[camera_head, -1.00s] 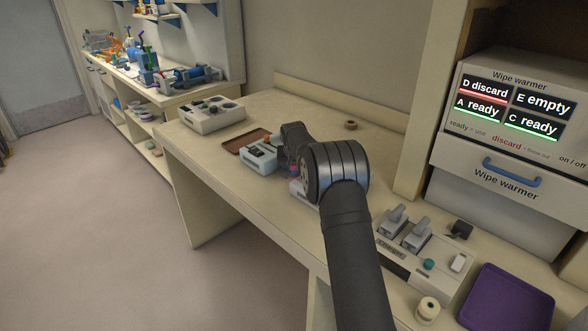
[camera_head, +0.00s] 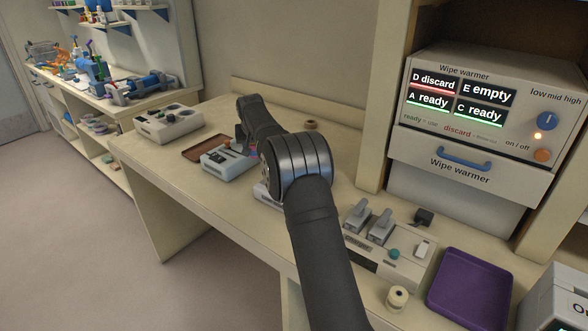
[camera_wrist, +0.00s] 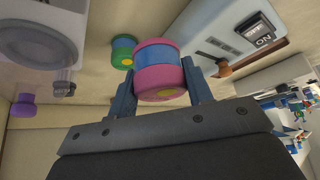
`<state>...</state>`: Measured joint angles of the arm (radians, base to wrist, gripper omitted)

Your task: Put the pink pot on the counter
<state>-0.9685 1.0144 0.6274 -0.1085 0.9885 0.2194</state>
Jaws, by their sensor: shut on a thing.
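The cream counter (camera_head: 215,118) runs under my arm. I cannot tell whether the pot touches it.
A green pot with a blue band (camera_wrist: 123,50) stands close by. A light blue switch box (camera_head: 228,160), a brown tray (camera_head: 204,147) and a grey control box (camera_head: 168,123) lie leftward. A switch panel (camera_head: 385,250) and purple tray (camera_head: 468,288) lie right.

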